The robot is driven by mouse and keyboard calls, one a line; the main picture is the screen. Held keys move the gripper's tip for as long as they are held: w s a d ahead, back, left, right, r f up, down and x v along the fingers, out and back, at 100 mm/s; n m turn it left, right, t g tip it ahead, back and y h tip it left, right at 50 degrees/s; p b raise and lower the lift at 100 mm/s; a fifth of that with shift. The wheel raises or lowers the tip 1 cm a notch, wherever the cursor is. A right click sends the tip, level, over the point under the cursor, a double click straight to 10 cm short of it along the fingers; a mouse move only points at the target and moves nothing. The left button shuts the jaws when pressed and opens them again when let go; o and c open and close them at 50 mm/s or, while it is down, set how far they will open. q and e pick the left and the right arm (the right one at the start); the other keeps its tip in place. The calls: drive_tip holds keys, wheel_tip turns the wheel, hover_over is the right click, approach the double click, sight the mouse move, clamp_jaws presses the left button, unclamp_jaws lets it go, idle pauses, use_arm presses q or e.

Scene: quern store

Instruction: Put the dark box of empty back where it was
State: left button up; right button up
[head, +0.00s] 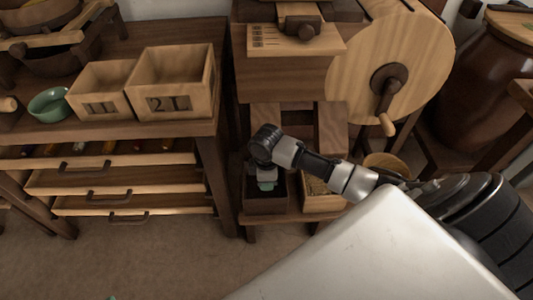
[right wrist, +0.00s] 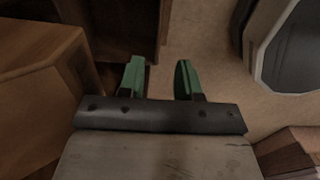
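The dark box (head: 266,206) stands on the low shelf of the quern stand, below the wooden hopper, and its inside looks dark. My right gripper (head: 267,184) comes down over it from above, its green fingertips at the box's opening. In the right wrist view my right gripper (right wrist: 158,80) is open, and floor shows between the fingers. A dark wooden panel, perhaps the box's wall, lies just beyond the left finger; I cannot tell whether they touch. A sliver of green (head: 112,298) at the head view's bottom edge may be my left gripper's tip.
A lighter box (head: 322,203) with pale contents stands right beside the dark one. Boxes marked 11 (head: 99,107) and 21 (head: 175,106) and a green bowl (head: 49,105) are on the left table. A crank wheel (head: 391,70) is above right. Floor in front is clear.

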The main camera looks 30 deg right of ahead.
drive_tip(key=s+a+r+m+t+y, duration=0.2)
drive_tip(key=s+a+m+t+y, duration=0.15)
drive_tip(key=s+a, duration=0.6)
drive_tip(key=s+r+m+t+h, duration=0.2)
drive_tip(key=s+r+m+t, duration=0.2)
drive_tip(key=r, duration=0.5)
drive_tip(key=shift+r+m+t, duration=0.25)
drive_tip(key=shift+m+t, duration=0.4)
drive_tip(key=shift+m, duration=0.3)
drive_tip(key=shift+a, duration=0.1)
